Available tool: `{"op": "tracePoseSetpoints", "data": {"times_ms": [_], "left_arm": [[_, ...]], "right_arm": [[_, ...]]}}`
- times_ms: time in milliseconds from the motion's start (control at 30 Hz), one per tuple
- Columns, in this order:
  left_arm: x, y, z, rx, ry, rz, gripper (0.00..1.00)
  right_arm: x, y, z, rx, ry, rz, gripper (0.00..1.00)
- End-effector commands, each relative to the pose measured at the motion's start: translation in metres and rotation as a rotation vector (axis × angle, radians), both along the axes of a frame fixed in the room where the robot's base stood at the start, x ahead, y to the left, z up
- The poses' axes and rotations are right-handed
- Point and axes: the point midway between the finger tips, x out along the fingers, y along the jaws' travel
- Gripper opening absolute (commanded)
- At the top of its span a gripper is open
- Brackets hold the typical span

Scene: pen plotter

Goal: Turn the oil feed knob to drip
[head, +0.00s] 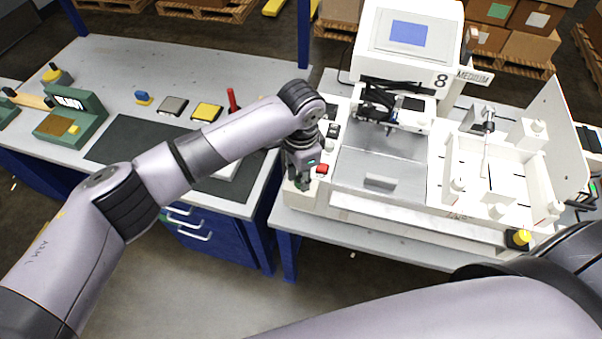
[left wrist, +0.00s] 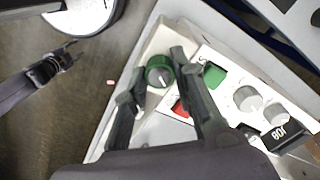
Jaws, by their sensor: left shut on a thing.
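My left gripper (head: 301,178) reaches down to the front left corner of the white plotter (head: 340,199). In the left wrist view, the gripper (left wrist: 158,80) has its two fingers on either side of a dark green round knob (left wrist: 160,72) and is shut on it. The knob has a grey top with a short white mark pointing to the lower right in that view. I cannot read a label for this knob, and the fingers hide part of its surroundings.
Near the knob are a green button (left wrist: 214,75), a red button (left wrist: 181,109) and two grey knobs (left wrist: 248,98) on the panel. A blue-framed workbench (head: 120,75) stands left, with a gap between it and the plotter table. A yellow knob (head: 519,238) is at front right.

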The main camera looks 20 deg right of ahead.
Motion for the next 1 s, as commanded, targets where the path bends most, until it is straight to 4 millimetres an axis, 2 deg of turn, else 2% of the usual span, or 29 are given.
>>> {"op": "tracePoseSetpoints", "data": {"times_ms": [600,1000], "left_arm": [[0.0007,0.0000,0.0008,0.000,-0.002,-0.581,0.00],[0.0006,-0.0002,0.0008,-0.001,-0.003,-0.863,0.00]], "right_arm": [[0.0000,-0.0003,0.0031,0.000,0.000,0.000,0.40],[0.0001,-0.0002,0.0019,0.000,0.000,0.000,0.40]]}}
